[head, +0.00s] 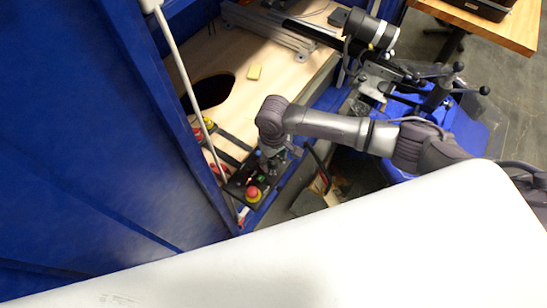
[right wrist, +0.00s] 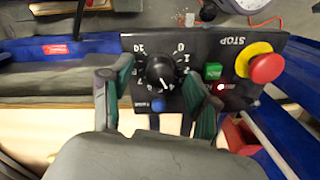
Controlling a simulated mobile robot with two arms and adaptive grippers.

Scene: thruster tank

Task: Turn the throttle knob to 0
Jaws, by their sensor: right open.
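The throttle knob (right wrist: 160,72) is black and round, with a printed number dial that appears upside down in the right wrist view. The 0 shows above and right of it, the 10 above and left. Its white pointer mark seems to face the lower right, near the 4; the exact reading is hard to tell. It sits on a black control panel (right wrist: 215,45). My right gripper (right wrist: 157,78) is open, its green-padded fingers on either side of the knob; whether they touch it is unclear. In the head view my right gripper (head: 268,165) is over the panel and hides the knob.
The panel also has a red stop button (right wrist: 266,68) on a yellow base, a green button (right wrist: 213,71) and a blue button (right wrist: 158,104). A blue wall (head: 90,120) stands left. A wooden board (head: 240,60) with a dark hole lies beyond.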

